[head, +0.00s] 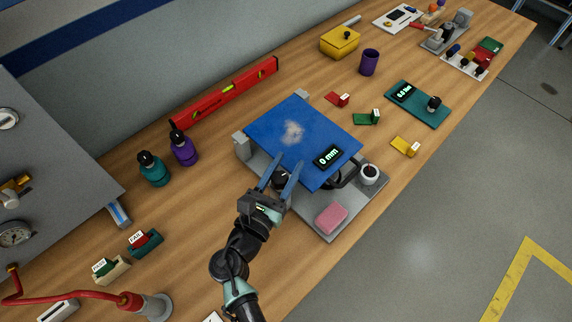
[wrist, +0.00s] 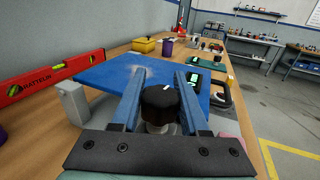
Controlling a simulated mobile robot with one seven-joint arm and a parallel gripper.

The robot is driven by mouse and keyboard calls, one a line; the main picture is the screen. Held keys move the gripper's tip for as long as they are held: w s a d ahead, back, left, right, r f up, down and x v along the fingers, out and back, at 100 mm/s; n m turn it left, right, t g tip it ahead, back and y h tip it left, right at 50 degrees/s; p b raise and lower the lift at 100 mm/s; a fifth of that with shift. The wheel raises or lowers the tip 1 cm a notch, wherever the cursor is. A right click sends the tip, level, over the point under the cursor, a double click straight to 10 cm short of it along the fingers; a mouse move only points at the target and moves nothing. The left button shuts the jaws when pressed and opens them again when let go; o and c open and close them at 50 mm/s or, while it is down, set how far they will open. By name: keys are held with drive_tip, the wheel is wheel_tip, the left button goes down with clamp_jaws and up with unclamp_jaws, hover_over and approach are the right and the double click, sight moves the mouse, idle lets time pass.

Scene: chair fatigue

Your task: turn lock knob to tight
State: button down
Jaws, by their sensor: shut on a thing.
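The lock knob (wrist: 160,103) is black with a white mark on top and sits on a light metal stem. In the wrist view it stands between the two blue fingers of my gripper (wrist: 158,95), which is shut on it. In the head view my gripper (head: 281,178) is at the front edge of the blue plate (head: 275,125), and the knob (head: 279,181) is partly hidden between the fingers. The plate belongs to a grey fixture (head: 330,230), and its display (head: 328,156) reads 0 mm.
A red level (head: 225,93) lies behind the plate. Teal (head: 153,170) and purple (head: 184,149) bottles stand to the left.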

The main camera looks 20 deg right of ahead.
idle(0.3)
drive_tip(key=shift+c, duration=2.1)
unclamp_jaws()
drive_tip(key=b+v, duration=0.2)
drive_tip(key=v, duration=1.1)
